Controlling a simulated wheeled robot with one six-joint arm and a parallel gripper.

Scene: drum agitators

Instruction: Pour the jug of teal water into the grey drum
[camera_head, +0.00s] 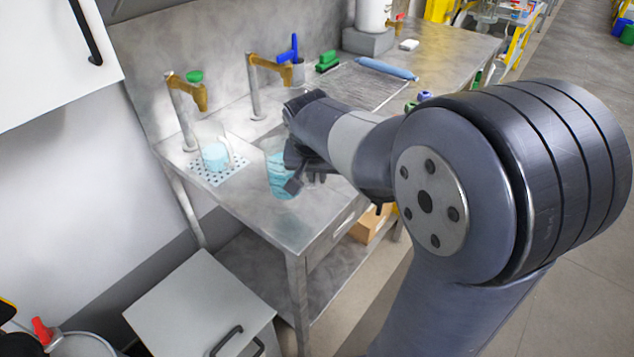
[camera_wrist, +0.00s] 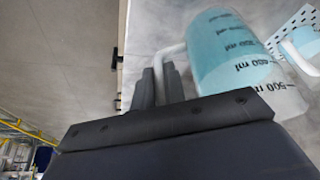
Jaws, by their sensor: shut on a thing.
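A clear jug of teal water (camera_head: 276,174) is at my gripper (camera_head: 296,182), over the front part of the steel bench. In the wrist view the jug (camera_wrist: 225,50) has dark ml marks and a pale handle (camera_wrist: 171,54). My gripper's fingers (camera_wrist: 160,86) are shut on that handle. I cannot tell whether the jug's base touches the bench. A second clear vessel with teal liquid (camera_head: 214,155) stands on a perforated white plate to the left. A grey rounded rim (camera_head: 88,338) at the bottom left may be the grey drum; most of it is cut off.
The steel bench (camera_head: 330,212) carries two brass-coloured taps (camera_head: 188,90) along the wall. A blue roll (camera_head: 388,69) and green items lie farther back. A light cabinet with black handles (camera_head: 195,300) stands in front, below. A cardboard box (camera_head: 370,226) is on the lower shelf.

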